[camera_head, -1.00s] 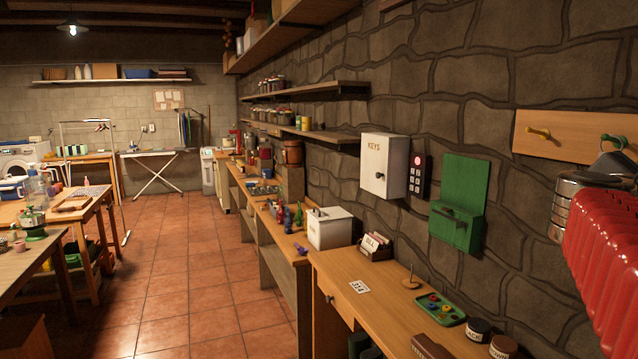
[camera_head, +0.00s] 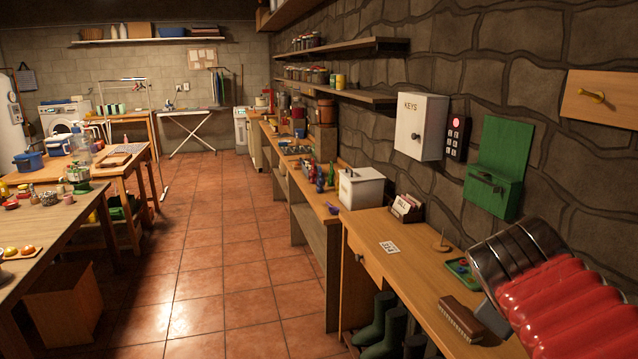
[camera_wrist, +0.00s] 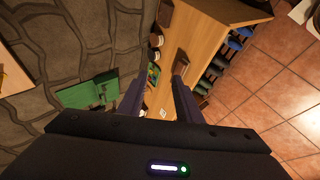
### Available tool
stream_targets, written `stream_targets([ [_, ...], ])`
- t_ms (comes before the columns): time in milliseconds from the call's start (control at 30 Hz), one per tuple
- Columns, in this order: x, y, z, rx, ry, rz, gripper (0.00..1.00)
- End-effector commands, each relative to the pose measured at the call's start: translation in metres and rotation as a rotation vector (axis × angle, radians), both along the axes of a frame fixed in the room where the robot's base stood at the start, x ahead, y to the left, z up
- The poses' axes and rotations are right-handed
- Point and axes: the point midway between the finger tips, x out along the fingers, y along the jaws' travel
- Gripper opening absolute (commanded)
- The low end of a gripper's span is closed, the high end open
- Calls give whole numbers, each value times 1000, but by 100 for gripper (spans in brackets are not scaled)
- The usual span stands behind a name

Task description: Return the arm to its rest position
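My gripper (camera_wrist: 160,82) shows in the wrist view as two dark fingers with a clear gap between them. It is open and nothing is held. Beyond the fingers is the wooden bench top (camera_wrist: 205,42), seen tilted. In the head view my arm, with a red ribbed sleeve and a metal joint, reaches in from the lower right over the near end of the bench (camera_head: 405,265). The gripper fingers cannot be made out there. My arm hides part of the green tray (camera_head: 460,268) and the bench behind it.
On the stone wall beside the arm are a green wall box (camera_head: 494,180), a white key cabinet (camera_head: 421,128), a keypad (camera_head: 457,138) and a hook board (camera_head: 605,98). A brush (camera_head: 462,320) lies close to the arm. The tiled floor (camera_head: 225,270) is open on the left.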

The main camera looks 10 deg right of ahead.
Motion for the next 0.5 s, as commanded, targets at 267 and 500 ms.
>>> stream_targets([
  [267,-22,114,-80,456,-75,-67,32],
  [500,-52,194,-126,772,-56,-155,32],
])
